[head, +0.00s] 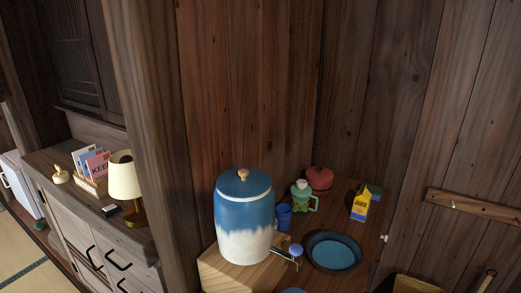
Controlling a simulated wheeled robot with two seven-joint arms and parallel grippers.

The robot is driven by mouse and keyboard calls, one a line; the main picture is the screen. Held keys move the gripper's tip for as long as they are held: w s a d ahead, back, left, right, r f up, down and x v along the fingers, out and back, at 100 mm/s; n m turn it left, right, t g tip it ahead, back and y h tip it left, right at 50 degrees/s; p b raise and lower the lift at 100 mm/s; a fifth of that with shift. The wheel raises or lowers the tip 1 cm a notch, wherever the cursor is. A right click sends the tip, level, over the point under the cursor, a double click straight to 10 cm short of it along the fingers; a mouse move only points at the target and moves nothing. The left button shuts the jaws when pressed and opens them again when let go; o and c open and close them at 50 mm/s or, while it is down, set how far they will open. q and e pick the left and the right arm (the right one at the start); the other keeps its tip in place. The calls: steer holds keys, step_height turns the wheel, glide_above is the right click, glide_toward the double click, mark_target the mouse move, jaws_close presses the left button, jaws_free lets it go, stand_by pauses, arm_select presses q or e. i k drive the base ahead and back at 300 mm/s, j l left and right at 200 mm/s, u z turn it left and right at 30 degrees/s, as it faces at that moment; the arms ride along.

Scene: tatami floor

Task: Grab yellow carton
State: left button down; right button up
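The yellow carton (361,206) stands upright on the wooden counter at the right, near the back wall. Neither of my grippers shows in the head view.
A big blue and white lidded jar (243,219) stands on a wooden block left of the carton. A dark pan (334,252), a green pitcher (303,196), a blue cup (284,217) and a red pot (319,180) are nearby. A lamp (125,180) stands on the left cabinet.

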mark_target(360, 207)
steer(key=l, duration=0.95)
steer(key=i+l, duration=0.1)
steer(key=l, duration=0.85)
steer(key=i+l, duration=0.35)
steer(key=l, duration=0.15)
steer(key=i+l, duration=0.35)
steer(key=l, duration=0.15)
steer(key=i+l, duration=0.15)
steer(key=i, duration=0.15)
